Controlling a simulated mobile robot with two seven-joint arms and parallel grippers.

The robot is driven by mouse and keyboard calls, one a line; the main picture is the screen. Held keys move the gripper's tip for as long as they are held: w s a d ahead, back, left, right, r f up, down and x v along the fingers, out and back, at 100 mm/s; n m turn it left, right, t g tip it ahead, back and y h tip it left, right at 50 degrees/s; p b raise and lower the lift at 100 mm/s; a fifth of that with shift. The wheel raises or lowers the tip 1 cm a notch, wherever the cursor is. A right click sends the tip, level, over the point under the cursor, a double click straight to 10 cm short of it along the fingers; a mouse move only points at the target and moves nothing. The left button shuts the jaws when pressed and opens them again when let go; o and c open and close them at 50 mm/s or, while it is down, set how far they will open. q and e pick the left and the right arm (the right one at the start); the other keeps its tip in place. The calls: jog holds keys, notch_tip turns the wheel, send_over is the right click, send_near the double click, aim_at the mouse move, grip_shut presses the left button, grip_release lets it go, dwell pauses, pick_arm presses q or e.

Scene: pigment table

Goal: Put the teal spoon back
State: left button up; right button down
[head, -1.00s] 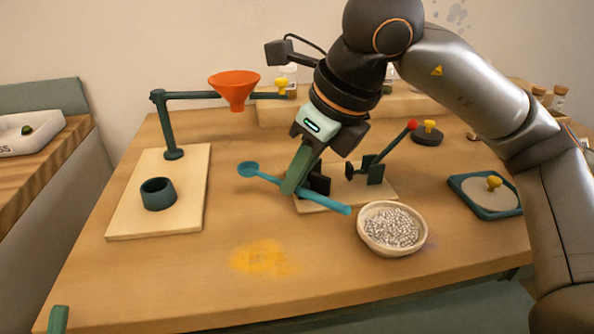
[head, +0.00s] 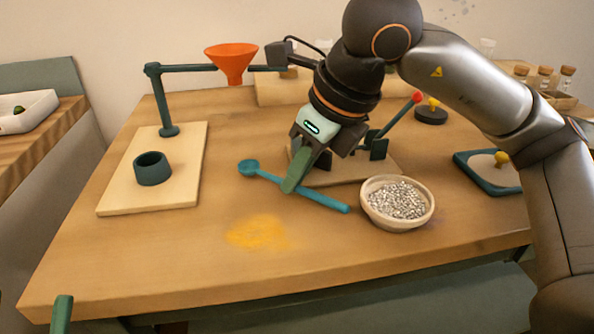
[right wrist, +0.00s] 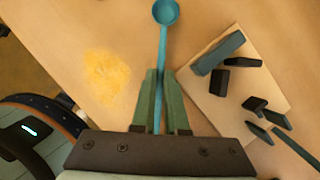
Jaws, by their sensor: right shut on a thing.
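The teal spoon (head: 325,200) is in my right gripper (head: 291,187), its round bowl pointing left and its handle to the lower right, beside the white bowl. In the right wrist view the spoon (right wrist: 163,42) runs up from between the two green fingers of my right gripper (right wrist: 161,75), bowl at the top. The fingers are shut on its handle. Whether the spoon touches the table or hangs just above it, I cannot tell. My left gripper is not clearly seen; only a small green tip (head: 61,312) shows at the lower left edge.
A white bowl of grey granules (head: 372,212) stands right of the spoon. Behind my gripper is a board with a red-knobbed lever (head: 416,97). A yellow powder patch (head: 258,232) lies in front.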

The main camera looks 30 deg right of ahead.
jog(key=shift+f+b, duration=0.55)
jog(key=shift+f, duration=0.05)
jog(key=c, duration=0.9)
grip_release()
jog(key=shift+r, duration=0.1)
jog(key=shift+o, duration=0.2)
jog(key=shift+d, duration=0.1)
